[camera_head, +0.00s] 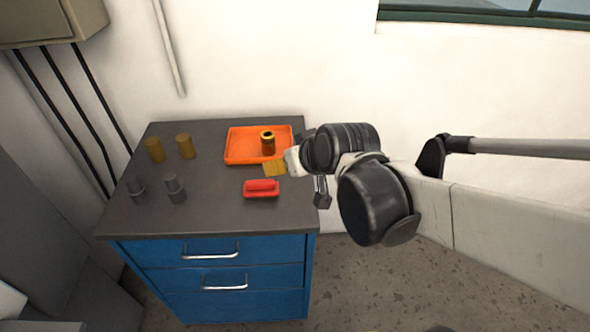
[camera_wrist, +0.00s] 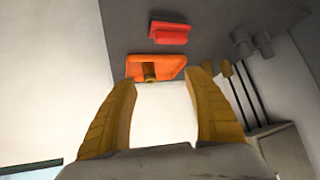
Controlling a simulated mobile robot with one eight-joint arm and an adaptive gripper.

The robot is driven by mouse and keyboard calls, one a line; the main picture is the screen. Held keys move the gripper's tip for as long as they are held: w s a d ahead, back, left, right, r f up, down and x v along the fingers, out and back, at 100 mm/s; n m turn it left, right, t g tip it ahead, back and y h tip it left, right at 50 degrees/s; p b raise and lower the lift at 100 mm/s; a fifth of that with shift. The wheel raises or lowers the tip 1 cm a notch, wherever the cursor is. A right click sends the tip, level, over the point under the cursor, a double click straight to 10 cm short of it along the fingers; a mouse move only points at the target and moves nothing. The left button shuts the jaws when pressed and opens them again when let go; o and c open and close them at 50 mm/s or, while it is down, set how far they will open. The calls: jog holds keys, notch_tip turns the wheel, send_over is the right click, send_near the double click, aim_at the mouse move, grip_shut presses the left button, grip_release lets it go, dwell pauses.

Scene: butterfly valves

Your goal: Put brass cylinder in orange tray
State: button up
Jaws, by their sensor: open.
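The orange tray (camera_head: 234,147) lies at the back right of the dark cabinet top. A brass cylinder (camera_head: 267,145) with a dark top stands inside it, towards the tray's right side. Two more brass cylinders, one (camera_head: 154,150) and another (camera_head: 186,146), stand at the back left. My gripper (camera_head: 273,168) has its yellow fingers at the tray's front right edge in the head view; its height is hard to tell. In the wrist view its fingers (camera_wrist: 162,78) are apart with nothing between them, and the tray (camera_wrist: 172,66) and its brass cylinder (camera_wrist: 149,73) show beyond.
A red block-like object (camera_head: 261,187) lies in front of the tray. Dark grey stepped pieces, one (camera_head: 136,187) and another (camera_head: 175,187), stand at the front left. The middle of the cabinet top (camera_head: 215,185) is clear. A white wall (camera_head: 240,60) rises behind.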

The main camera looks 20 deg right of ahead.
jog(key=s+g+h, duration=0.1)
jog(key=s+g, duration=0.1)
jog(key=s, duration=1)
jog(key=shift+s+d+m, duration=0.2)
jog(key=shift+d+m, duration=0.2)
jog(key=shift+r, duration=0.1)
